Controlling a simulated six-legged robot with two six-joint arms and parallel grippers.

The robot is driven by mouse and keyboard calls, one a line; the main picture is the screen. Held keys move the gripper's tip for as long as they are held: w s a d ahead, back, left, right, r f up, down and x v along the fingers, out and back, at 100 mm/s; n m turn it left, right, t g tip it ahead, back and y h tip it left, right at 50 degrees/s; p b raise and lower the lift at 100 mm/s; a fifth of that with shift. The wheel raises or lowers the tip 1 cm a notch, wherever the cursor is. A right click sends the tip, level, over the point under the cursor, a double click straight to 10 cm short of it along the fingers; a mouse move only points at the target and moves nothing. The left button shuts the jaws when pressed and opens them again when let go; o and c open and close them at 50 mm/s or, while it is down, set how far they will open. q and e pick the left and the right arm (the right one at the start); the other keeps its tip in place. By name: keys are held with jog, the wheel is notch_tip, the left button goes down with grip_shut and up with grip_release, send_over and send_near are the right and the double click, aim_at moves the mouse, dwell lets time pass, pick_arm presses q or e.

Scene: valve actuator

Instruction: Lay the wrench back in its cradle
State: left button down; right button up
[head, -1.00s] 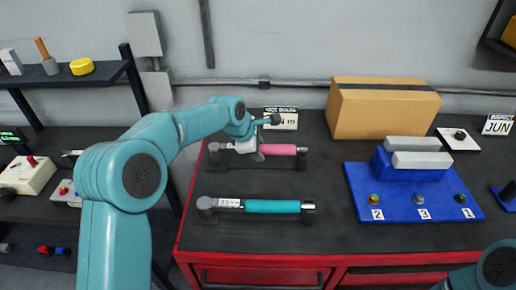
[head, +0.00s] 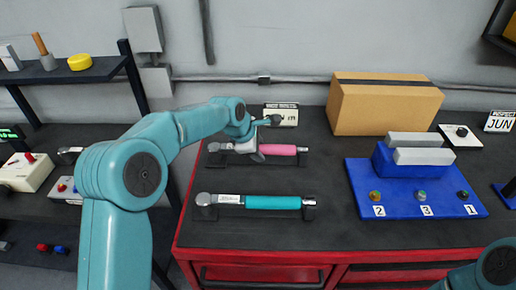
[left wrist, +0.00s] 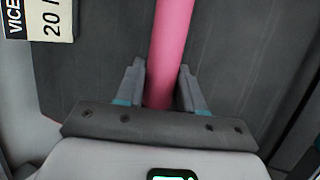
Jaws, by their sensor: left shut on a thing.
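The pink-handled wrench (head: 282,149) lies level across the back of the bench, at its dark cradle (head: 302,160). I cannot tell whether it rests fully in the cradle or is held just above it. My left gripper (head: 258,152) is shut on its handle from above, and the hand hides part of the wrench's middle. In the left wrist view, the pink handle (left wrist: 168,55) runs between the two fingers (left wrist: 158,90). A teal-handled wrench (head: 272,202) lies in another cradle nearer the front. My right gripper is out of view.
A cardboard box (head: 385,108) stands at the back. A blue valve block (head: 410,205) with numbered knobs is at the right. A small sign (head: 281,115) stands behind the pink wrench. A shelf (head: 75,73) is at the left. Bench between wrenches and block is clear.

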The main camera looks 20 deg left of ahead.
pick_arm(q)
jog(key=shift+f, duration=0.1)
jog(key=shift+w+f, duration=0.1)
jog(key=c, duration=0.9)
grip_release()
jog(key=shift+o, duration=1.4)
jog(key=b+v, duration=0.2)
jog(key=v, duration=1.4)
jog(key=shift+r, duration=0.25)
